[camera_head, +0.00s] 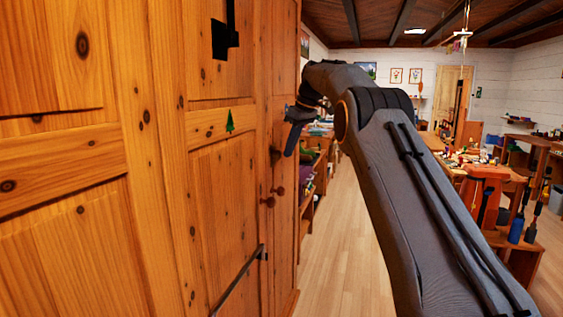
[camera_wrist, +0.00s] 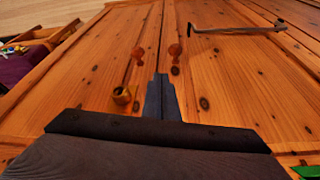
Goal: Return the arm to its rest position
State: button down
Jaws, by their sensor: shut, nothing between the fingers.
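My arm (camera_head: 425,185) reaches up from the lower right in the head view and bends over toward a wooden wardrobe on the left. My gripper (camera_head: 289,150) hangs at its far end, in front of the wardrobe doors. In the wrist view my gripper (camera_wrist: 160,78) has its fingers together with nothing held, pointing along the door face near the round knobs. Whether the fingers touch the wood cannot be told.
The wardrobe (camera_head: 90,150) fills the left side. Its knobs (camera_head: 278,190) and a dark metal bar (camera_head: 240,280) stick out. Cluttered shelves (camera_head: 318,160) stand beyond it. A wooden table (camera_head: 470,160) with many small items stands at the right. Wood floor (camera_head: 345,230) lies clear between.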

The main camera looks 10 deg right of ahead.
jog(key=s+f+m+h, duration=0.1)
jog(key=s+f+m, duration=0.2)
jog(key=s+f, duration=0.5)
jog(key=s+f+m+g+h, duration=0.1)
jog(key=s+f+m, duration=0.2)
jog(key=s+f, duration=0.6)
jog(key=s+f+m+g+h, duration=0.1)
jog(key=s+f, duration=0.8)
jog(key=s, duration=2.4)
jog(key=m, duration=0.2)
jog(key=shift+m, duration=0.3)
jog(key=shift+a, duration=0.1)
